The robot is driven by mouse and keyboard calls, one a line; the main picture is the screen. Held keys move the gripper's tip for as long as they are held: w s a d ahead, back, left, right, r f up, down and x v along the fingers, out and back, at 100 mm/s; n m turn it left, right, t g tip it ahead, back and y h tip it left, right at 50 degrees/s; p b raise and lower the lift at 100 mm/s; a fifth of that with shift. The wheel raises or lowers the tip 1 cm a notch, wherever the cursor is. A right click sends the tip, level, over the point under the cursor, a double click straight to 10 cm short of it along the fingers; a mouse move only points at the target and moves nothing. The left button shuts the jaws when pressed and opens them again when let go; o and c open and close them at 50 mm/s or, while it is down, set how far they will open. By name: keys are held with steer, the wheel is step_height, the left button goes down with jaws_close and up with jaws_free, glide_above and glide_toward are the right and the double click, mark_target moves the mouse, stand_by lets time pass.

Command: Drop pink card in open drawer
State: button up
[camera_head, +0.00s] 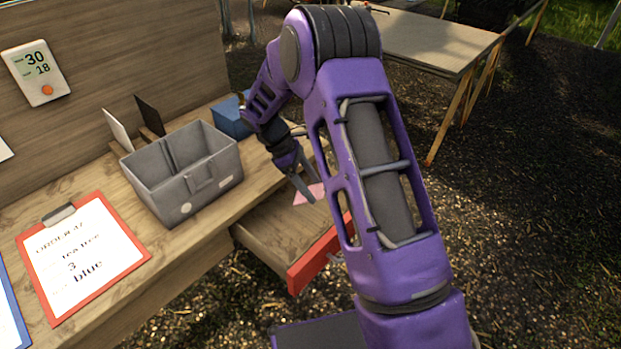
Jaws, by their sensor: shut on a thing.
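My gripper (309,191) is shut on the pink card (308,195) and holds it above the open drawer (271,238). The card is small and partly hidden by the fingers and my arm. The drawer has a wooden inside and a red front (318,256), and it is pulled out from under the table. My purple arm covers the drawer's right part. The visible part of the drawer floor looks bare.
On the wooden table (165,239) stand a grey bin (184,199), a blue box (231,118) and upright cards in a holder. A red clipboard (81,258) lies at the left. Another table (432,40) stands behind at the right.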

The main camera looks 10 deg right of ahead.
steer(key=shift+f+b, duration=0.5)
steer(key=shift+f, duration=2.5)
steer(key=o, duration=1.2)
steer(key=shift+o, duration=0.2)
steer(key=v, duration=1.7)
steer(key=shift+r+p, duration=0.2)
steer(key=shift+p, duration=0.1)
steer(key=shift+w+a, duration=0.1)
steer(key=shift+a, duration=0.1)
